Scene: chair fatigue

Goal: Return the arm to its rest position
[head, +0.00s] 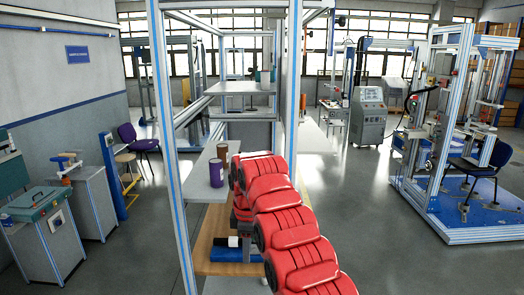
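My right arm (295,235), with red covers, comes in from the bottom and reaches forward into the aluminium frame. It bends downward at its far end, beside the light shelf (205,185). My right gripper (238,241) is small and mostly hidden below the bend, low in the frame above the wooden board (205,256). I cannot make out its fingers or whether it holds anything. My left arm and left gripper are not in view.
A purple can (216,173) and a brown can (222,150) stand on the shelf, close left of my arm. A frame post (172,150) rises at left, another (291,90) behind the arm. Open floor (365,220) lies right, before a blue-based test rig (460,222).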

